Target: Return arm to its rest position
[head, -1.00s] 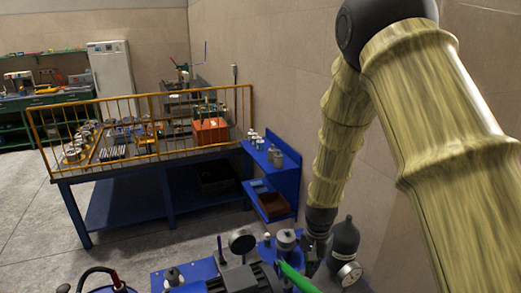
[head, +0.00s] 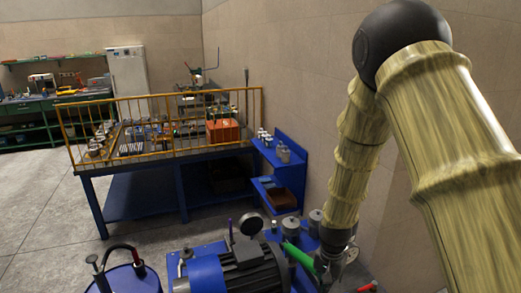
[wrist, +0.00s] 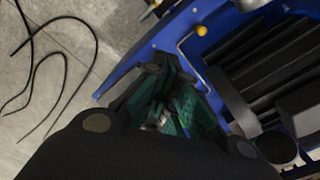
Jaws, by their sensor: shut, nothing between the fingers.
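My arm, with its wood-grained links, reaches down the right side of the head view. My gripper (head: 326,266) is at its lower end, low and close behind the green lever (head: 298,255) of the blue machine; its fingertips are hard to make out there. In the wrist view my gripper (wrist: 166,76) is dark, with its fingers drawn together and nothing held.
A blue motor (head: 240,268) and a pressure gauge (head: 250,223) stand left of my gripper. A blue drum (head: 130,279) is at lower left. A railed workbench (head: 150,165) and blue wall shelf (head: 288,158) stand behind. Grey floor (head: 45,225) is clear at left. The wall is close behind my arm.

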